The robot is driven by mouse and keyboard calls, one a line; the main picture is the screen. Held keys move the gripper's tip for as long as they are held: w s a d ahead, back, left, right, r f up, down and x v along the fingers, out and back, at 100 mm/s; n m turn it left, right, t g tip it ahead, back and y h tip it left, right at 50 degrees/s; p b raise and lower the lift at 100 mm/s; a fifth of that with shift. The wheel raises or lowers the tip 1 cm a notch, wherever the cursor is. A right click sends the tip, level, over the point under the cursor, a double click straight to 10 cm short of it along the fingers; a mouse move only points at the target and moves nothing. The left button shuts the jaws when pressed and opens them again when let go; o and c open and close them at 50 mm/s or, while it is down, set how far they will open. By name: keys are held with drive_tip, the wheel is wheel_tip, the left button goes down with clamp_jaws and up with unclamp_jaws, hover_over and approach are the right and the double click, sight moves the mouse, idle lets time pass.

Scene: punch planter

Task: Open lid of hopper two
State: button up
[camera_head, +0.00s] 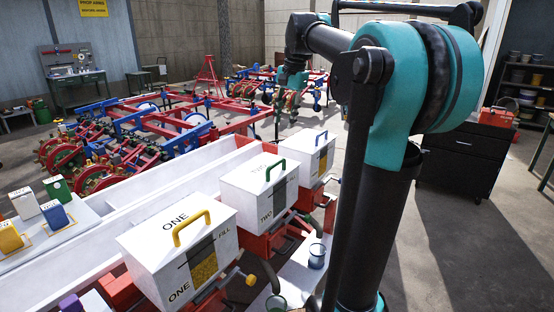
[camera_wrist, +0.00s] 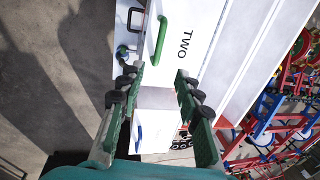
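Hopper two (camera_head: 238,201) is a white box in the middle of the row. Its white lid (camera_head: 247,170) looks shut and carries a green handle (camera_head: 276,170). In the wrist view the lid (camera_wrist: 203,18) with the word TWO and the green handle (camera_wrist: 161,38) show beyond my fingertips, at the top. My gripper (camera_wrist: 160,72) is open, with nothing between its fingers and apart from the handle. In the head view my arm reaches over the far end of the row, and its end (camera_head: 291,77) is small and partly hidden.
Hopper one (camera_head: 150,262) with a yellow handle stands nearer. Hopper three (camera_head: 313,166) with a blue handle stands farther; it shows below my fingertips in the wrist view (camera_wrist: 153,132). A cup (camera_head: 316,257) stands right of the row. Red and blue farm frames (camera_head: 160,125) fill the left background.

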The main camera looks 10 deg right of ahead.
sight(277, 163)
drive_tip(key=f, duration=0.5)
drive_tip(key=w+a+f, duration=0.1)
drive_tip(key=f, duration=0.4)
drive_tip(key=w+a+f, duration=0.1)
drive_tip(key=f, duration=0.4)
drive_tip(key=shift+f, duration=0.2)
clamp_jaws()
